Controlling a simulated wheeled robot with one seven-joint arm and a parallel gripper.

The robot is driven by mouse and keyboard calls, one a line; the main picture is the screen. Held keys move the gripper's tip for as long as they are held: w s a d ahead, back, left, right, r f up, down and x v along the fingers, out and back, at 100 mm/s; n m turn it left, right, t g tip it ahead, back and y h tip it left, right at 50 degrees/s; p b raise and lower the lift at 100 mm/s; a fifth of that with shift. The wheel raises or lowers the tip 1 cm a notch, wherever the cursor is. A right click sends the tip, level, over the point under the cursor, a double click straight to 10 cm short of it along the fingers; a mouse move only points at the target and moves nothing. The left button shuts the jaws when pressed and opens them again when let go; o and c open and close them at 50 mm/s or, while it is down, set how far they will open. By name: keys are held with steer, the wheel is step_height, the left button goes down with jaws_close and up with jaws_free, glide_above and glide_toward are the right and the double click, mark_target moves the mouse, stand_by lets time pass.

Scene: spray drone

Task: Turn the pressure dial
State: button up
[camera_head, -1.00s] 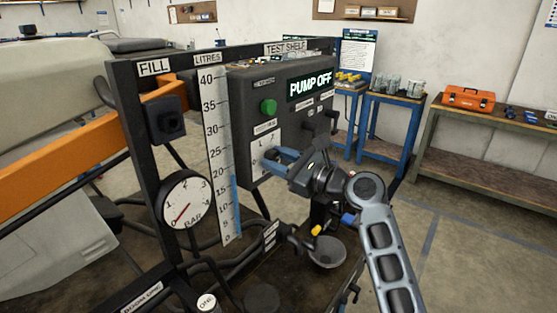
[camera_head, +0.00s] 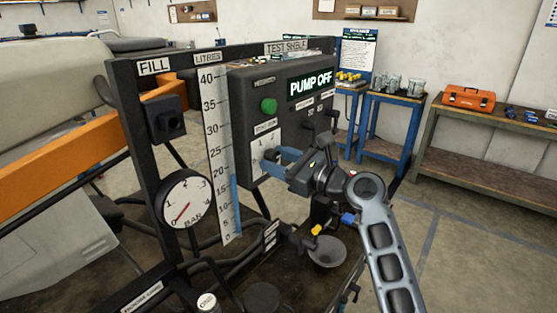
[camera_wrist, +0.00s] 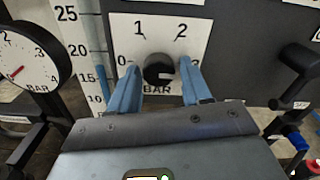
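The pressure dial is a round black knob (camera_wrist: 158,70) on a white plate marked 1, 2 and BAR, best seen in the wrist view. A pale mark shows on its face, toward the lower right. My gripper (camera_wrist: 160,62) is open, with one blue finger on each side of the knob and a small gap visible on both sides. In the head view my gripper (camera_head: 268,165) is at the lower part of the dark control box (camera_head: 240,95), covering most of the knob. The dial plate (camera_head: 264,146) shows partly above the fingers.
The box has a green button (camera_head: 268,106) and a PUMP OFF display (camera_head: 309,84). A round BAR gauge (camera_head: 186,199) has its needle at the low end. A litre scale (camera_head: 219,150) stands left of the box. Black lever handles (camera_wrist: 302,65) are to the right.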

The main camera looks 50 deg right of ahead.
steer(key=shift+o, duration=0.9)
steer(key=s+b, duration=0.1)
steer(key=s, duration=0.6)
steer(key=shift+s, duration=0.4)
steer(key=shift+d, duration=0.1)
